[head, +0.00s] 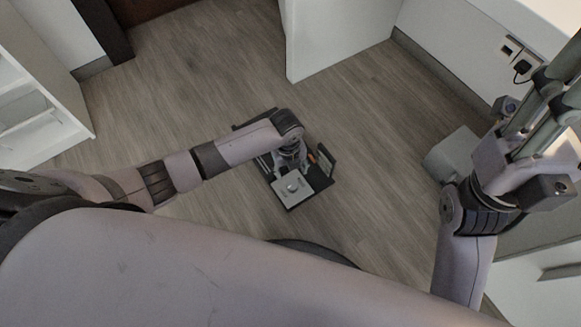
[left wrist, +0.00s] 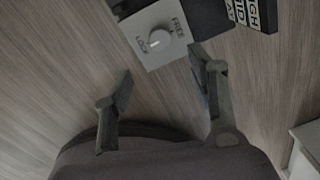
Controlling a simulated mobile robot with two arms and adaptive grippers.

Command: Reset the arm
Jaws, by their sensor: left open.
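My left arm comes in from the left in the head view and ends in the left gripper (head: 292,160), which hangs low over the middle of the floor. The left gripper (left wrist: 162,62) is open and empty in the left wrist view, its two dark fingers apart. Past the fingertips is a grey panel with a round knob (left wrist: 155,38) marked LOCK and FREE. My right arm (head: 490,190) is folded up at the right edge of the head view.
The grey panel (head: 291,188) with dark parts around it lies below my left wrist in the head view. A white partition (head: 335,35) stands at the back. White shelves (head: 35,110) stand at the left. The wood floor (head: 190,85) between them is clear.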

